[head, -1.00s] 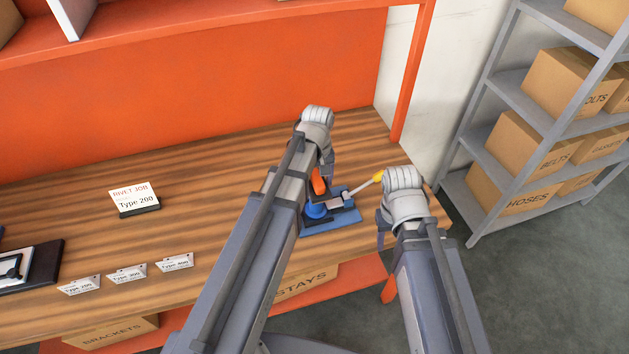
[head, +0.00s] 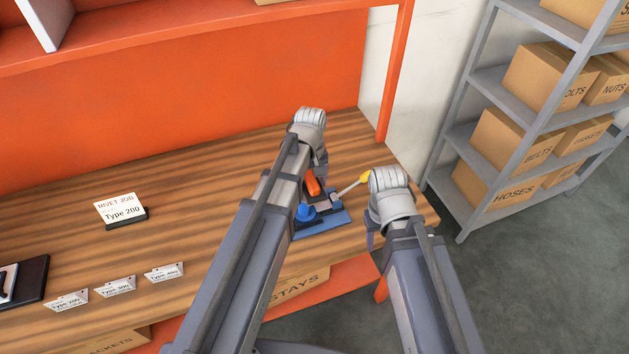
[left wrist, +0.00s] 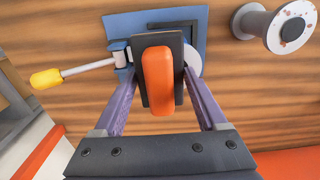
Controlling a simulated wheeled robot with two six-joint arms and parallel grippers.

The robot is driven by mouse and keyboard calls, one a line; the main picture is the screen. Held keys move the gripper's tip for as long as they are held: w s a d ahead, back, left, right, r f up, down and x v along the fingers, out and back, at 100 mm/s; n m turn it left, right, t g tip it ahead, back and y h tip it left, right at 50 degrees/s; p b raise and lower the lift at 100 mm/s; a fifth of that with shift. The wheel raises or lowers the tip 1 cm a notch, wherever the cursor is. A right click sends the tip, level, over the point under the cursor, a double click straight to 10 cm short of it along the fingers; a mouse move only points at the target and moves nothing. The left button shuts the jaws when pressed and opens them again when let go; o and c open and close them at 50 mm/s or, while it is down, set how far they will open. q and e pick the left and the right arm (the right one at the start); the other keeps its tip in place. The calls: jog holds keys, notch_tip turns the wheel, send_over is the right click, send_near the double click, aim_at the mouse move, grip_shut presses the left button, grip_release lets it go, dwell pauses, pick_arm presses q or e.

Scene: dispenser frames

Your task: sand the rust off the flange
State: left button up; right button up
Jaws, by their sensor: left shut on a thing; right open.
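My left gripper (head: 314,168) is shut on a sanding block (left wrist: 176,45), a dark plate with an orange handle, which also shows in the head view (head: 312,183). It is held over a blue clamp fixture (head: 335,221), also in the left wrist view (left wrist: 135,22), with a yellow-handled lever (head: 350,187). I cannot tell whether the block touches the fixture. A grey flange (left wrist: 292,27) with rust-brown spots on its pale face is at the wrist view's upper right; it is hidden in the head view. My right gripper (head: 371,238) is open near the bench's right edge, partly hidden by its wrist.
The wooden bench (head: 200,175) has free room at the left. A rivet job card (head: 120,209) stands there, with several small type tags (head: 115,287) along the front. A shelf rack (head: 465,200) with cardboard boxes stands right of the bench.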

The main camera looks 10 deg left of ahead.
pick_arm(q)
jog(key=shift+s+a, duration=0.7)
jog(key=shift+a, duration=0.15)
jog(key=shift+a+f, duration=0.1)
jog(key=s+a, duration=0.1)
jog(key=a, duration=0.2)
jog(key=shift+s, duration=0.35)
jog(key=shift+r, duration=0.25)
notch_tip(320, 180, up, 6)
jog(key=p, duration=0.6)
jog(key=shift+d+f, duration=0.1)
